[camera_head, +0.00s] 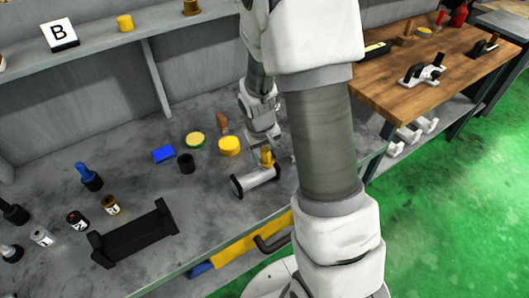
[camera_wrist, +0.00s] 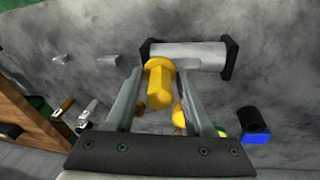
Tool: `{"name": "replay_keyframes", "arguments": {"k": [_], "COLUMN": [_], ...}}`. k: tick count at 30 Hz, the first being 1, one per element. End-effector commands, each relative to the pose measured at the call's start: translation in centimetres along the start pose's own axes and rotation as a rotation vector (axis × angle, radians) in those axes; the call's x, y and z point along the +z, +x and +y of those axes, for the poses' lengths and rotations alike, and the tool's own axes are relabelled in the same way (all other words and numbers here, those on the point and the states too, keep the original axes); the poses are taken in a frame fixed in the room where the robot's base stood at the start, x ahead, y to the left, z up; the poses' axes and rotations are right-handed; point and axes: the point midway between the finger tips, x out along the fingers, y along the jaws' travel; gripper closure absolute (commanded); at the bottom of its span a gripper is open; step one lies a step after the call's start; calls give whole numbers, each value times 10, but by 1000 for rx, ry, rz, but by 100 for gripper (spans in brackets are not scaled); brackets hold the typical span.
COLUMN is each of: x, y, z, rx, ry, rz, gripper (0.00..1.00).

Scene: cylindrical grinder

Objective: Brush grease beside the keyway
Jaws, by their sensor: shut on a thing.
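A grey metal cylinder (camera_head: 256,180) with black end pieces lies on the grey bench. It also shows at the top of the wrist view (camera_wrist: 190,55). No keyway or bristles can be made out. A round yellow tin (camera_head: 229,146) and a brown-handled item (camera_head: 222,123) stand behind.
A green-and-yellow tin (camera_head: 195,140), a blue block (camera_head: 163,154) and a black cup (camera_head: 186,163) are left of the cylinder. A black cradle (camera_head: 135,235) and several small bottles stand further left. A wooden table (camera_head: 435,85) is at right.

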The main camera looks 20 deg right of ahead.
Motion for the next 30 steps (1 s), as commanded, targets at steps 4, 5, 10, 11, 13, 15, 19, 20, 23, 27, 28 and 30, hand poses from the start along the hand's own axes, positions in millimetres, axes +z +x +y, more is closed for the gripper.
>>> {"name": "replay_keyframes", "arguments": {"k": [4,5,10,11,13,15,19,20,23,27,28,30], "x": [0,0,-4,-6,-8,-10,-11,-11,-9,-4,-3,0], "y": [-1,0,1,1,2,2,2,2,2,2,1,1], "z": [0,0,-1,-1,-2,-2,-2,-2,-2,-1,-1,0], "rx": [0,0,0,0,0,0,0,0,-1,-1,0,0], "ry": [0,0,0,0,0,0,0,0,-1,0,0,-1], "rz": [2,2,3,3,3,2,2,2,2,2,2,1], "gripper": [100,100,100,100,100,100,100,100,100,100,100,100]}}
